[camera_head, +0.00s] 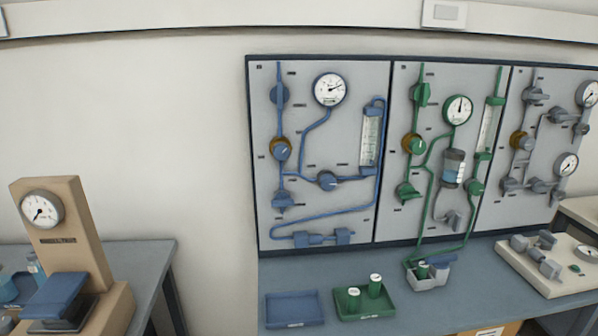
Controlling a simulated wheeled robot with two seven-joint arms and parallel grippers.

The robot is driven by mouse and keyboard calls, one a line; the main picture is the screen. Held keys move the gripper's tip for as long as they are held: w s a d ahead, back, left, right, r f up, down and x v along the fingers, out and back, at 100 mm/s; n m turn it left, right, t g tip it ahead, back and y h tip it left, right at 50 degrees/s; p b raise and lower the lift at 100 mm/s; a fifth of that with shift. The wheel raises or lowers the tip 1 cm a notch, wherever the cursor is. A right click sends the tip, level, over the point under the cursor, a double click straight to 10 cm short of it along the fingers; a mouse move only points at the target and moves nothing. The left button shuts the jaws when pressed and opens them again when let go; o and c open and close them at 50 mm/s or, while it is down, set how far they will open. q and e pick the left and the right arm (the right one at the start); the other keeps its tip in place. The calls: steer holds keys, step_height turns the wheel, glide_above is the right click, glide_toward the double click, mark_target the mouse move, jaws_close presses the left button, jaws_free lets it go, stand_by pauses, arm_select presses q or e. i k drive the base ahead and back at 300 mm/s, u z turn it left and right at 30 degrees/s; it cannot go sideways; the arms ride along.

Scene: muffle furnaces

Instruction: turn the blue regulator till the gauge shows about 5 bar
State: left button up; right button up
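The blue-piped panel (345,228) is mounted on the wall above the bench. The blue regulator (281,149) appears to be the round blue knob with a brass-coloured ring on its left pipe. The round white gauge (330,89) sits up and to the right of it. Its needle points right and slightly up, but the scale is too small to read. Nothing touches the knob. Neither of my grippers is in view.
A smaller blue knob (327,181) and a clear flow tube (370,141) share the panel. Green (437,224) and grey panels stand to the right. An empty blue tray (294,309) and a green tray (364,314) with two green containers lie on the bench below. A beige gauge stand (75,220) is at left.

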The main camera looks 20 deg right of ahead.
mark_target(282, 151)
steer(key=z, duration=1.05)
steer(key=i, duration=0.8)
steer(key=u, duration=1.05)
